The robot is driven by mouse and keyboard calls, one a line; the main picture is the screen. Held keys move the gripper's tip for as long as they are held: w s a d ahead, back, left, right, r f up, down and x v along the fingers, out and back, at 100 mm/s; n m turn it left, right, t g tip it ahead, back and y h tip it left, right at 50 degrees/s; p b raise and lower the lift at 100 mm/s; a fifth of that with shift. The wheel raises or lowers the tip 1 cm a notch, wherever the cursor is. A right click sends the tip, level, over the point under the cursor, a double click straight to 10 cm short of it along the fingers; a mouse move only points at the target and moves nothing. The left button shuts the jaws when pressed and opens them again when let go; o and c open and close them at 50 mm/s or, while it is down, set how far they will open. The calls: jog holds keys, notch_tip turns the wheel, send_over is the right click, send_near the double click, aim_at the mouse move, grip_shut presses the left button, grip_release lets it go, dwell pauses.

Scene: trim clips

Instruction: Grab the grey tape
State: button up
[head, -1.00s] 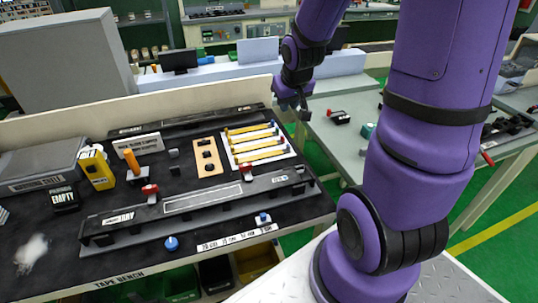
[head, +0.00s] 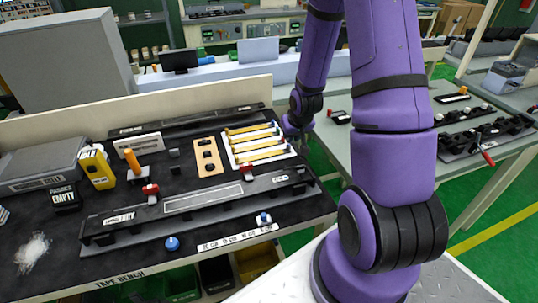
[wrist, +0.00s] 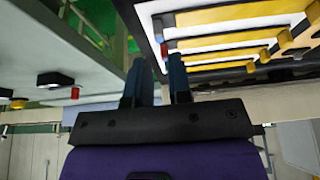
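No grey tape can be told for certain in either view. A white rack (head: 236,162) on the black bench holds several yellow bars (head: 258,145) with coloured ends. In the head view my gripper (head: 298,137) is low beside the rack's right end, near the bench's right edge. Its fingertips are too small to make out there.
The tape bench (head: 40,215) carries a long dark fixture (head: 215,200), a yellow box (head: 97,168), an orange-handled tool (head: 132,160) and a blue knob (head: 172,243). A low back wall (head: 60,122) edges it. A grey table (head: 345,150) with black fixtures stands to the right, across a floor gap.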

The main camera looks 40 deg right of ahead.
jog(key=shift+x, duration=3)
jog(key=shift+w+d+r, duration=0.1)
grip_shut()
